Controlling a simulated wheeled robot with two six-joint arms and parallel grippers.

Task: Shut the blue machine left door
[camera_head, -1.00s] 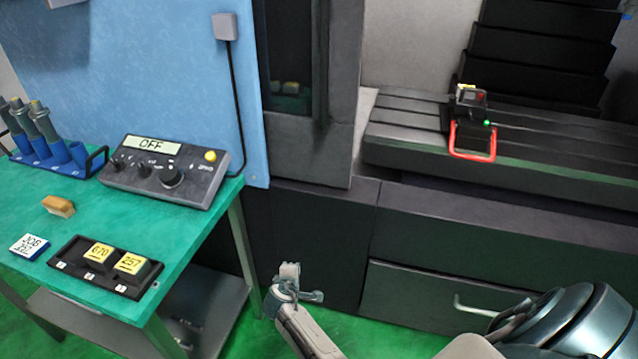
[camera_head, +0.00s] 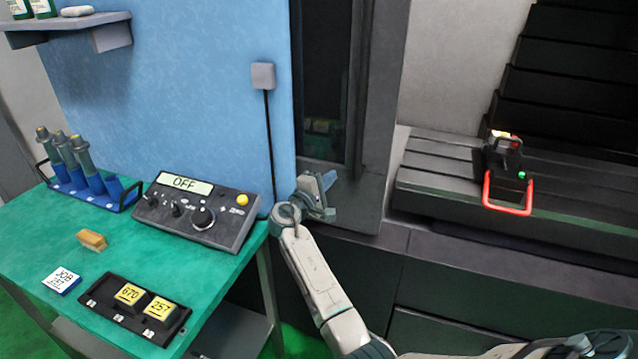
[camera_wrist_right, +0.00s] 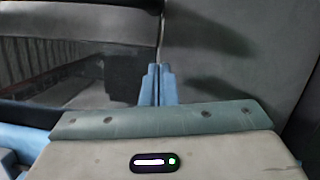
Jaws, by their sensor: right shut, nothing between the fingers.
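The blue machine (camera_head: 215,100) fills the back of the head view. Its left door (camera_head: 385,100) is a dark grey frame with a dark window. It stands at the left of the opening, and the machine's inside shows to its right. A dark vertical strip runs along the window's right side. My right gripper (camera_head: 325,187) is raised in front of the door's lower part, shut and empty; I cannot tell if it touches. In the right wrist view its blue fingers (camera_wrist_right: 157,84) are together, before dark grey panels and a window-like area. My left gripper is out of view.
A green bench (camera_head: 140,250) at left holds a control box (camera_head: 197,212) reading OFF, a blue rack (camera_head: 85,190) and a black tray (camera_head: 135,308). Inside the machine, a device with a red handle (camera_head: 508,210) sits on the grey slotted table (camera_head: 440,185).

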